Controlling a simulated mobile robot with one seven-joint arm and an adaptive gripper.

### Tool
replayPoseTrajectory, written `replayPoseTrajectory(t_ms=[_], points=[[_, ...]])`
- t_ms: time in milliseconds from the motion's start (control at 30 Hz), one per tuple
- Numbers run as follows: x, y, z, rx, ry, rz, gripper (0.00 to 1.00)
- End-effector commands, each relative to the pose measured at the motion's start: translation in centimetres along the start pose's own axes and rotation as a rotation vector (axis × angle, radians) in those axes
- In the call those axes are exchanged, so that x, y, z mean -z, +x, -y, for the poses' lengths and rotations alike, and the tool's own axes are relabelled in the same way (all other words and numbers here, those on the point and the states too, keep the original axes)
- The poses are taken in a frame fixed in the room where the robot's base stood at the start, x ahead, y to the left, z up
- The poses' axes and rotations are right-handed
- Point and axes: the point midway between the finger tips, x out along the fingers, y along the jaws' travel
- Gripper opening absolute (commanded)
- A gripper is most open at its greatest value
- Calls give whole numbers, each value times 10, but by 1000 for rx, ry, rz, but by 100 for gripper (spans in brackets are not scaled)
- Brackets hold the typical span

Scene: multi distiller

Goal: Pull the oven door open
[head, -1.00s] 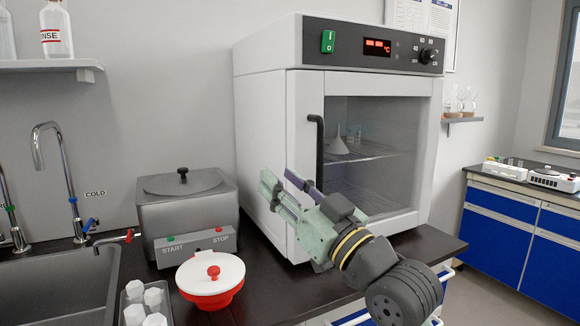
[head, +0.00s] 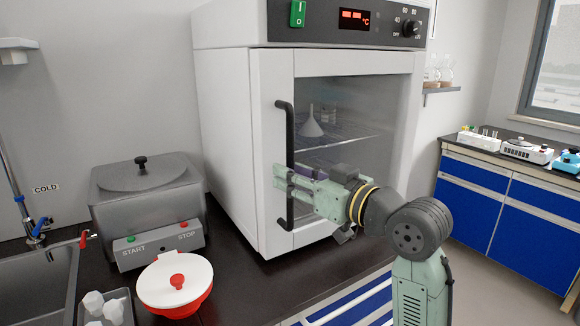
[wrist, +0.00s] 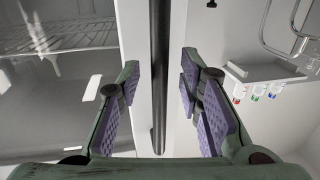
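The oven (head: 220,140) is a white cabinet with a glass door, and the door (head: 262,150) looks closed. Its black vertical bar handle (head: 285,130) runs along the left edge of the door. My gripper (head: 283,180) is at the lower half of the handle in the head view. In the wrist view my gripper (wrist: 160,100) is open, with one purple-padded finger on each side of the handle (wrist: 160,60). Gaps show between the pads and the bar. Whether the handle lies fully between the pads in depth is hard to tell.
A grey water bath (head: 145,195) with START and STOP buttons stands left of the oven. Open floor (head: 480,285) lies at the right, before blue cabinets (head: 495,205).

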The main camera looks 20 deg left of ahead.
Motion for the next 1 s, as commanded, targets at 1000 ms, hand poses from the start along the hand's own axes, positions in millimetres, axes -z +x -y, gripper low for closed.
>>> replayPoseTrajectory(t_ms=[1000], points=[[0, 13, 0, 0, -1, 0, 0]])
